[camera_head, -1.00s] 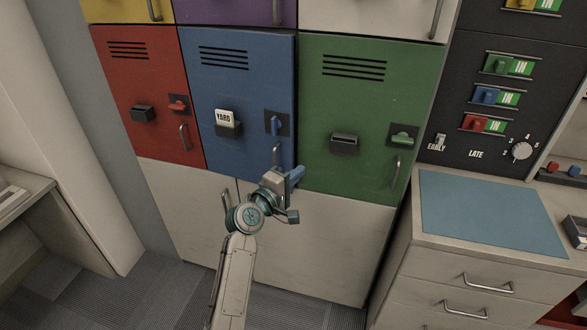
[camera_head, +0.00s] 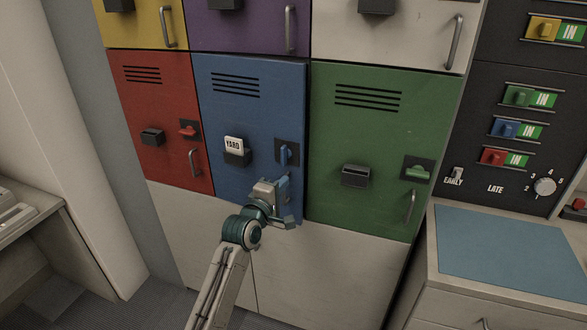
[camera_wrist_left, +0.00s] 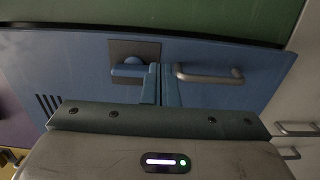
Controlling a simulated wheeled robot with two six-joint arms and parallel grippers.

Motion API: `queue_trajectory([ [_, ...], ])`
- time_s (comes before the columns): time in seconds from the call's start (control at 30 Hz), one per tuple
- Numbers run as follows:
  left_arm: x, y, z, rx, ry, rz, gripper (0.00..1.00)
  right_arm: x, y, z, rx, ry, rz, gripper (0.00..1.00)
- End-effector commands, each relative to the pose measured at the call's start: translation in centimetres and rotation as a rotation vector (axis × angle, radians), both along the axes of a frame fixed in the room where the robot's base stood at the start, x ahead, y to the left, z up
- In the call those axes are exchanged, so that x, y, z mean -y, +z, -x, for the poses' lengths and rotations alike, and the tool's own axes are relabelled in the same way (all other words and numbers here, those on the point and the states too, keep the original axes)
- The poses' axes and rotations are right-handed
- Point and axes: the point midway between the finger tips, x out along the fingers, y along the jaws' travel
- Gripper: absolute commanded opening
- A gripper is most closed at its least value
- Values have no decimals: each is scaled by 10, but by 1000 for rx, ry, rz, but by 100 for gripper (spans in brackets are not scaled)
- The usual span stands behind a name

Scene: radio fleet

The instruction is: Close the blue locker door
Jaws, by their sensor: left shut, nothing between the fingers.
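The blue locker door (camera_head: 225,120) sits between the red and green doors in the head view. Its right edge and lower corner seem to stand slightly proud of the neighbouring fronts. It carries a YARD tag (camera_head: 234,144) and a blue latch knob (camera_head: 283,153) turned upright. My left gripper (camera_head: 286,188) is shut and empty at the door's lower right, below the latch, hiding the handle. In the left wrist view, the shut fingers (camera_wrist_left: 158,84) point at the door between the latch (camera_wrist_left: 133,68) and the bar handle (camera_wrist_left: 210,74). Contact cannot be told. My right gripper is out of view.
The red door (camera_head: 160,105) and green door (camera_head: 350,140) flank it, their latch knobs horizontal. Pale panels (camera_head: 330,265) lie below. A counter with a blue mat (camera_head: 500,250) and a dark switch panel (camera_head: 470,145) stand at the right.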

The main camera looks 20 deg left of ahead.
Motion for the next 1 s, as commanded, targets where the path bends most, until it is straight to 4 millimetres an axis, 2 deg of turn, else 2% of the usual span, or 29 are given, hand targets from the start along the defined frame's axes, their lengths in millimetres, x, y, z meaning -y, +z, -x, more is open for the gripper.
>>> queue_trajectory([
  [0.03,2,3,-11,-1,0,2,0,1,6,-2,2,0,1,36],
  [0.2,6,3,-41,-1,0,1,0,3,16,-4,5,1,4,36],
  [0.4,9,1,-61,-1,-1,0,0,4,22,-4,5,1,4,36],
  [0.87,10,-1,-67,0,0,-1,0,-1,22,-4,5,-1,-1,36],
  [1.0,11,-2,-79,0,0,0,0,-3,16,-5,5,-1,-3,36],
])
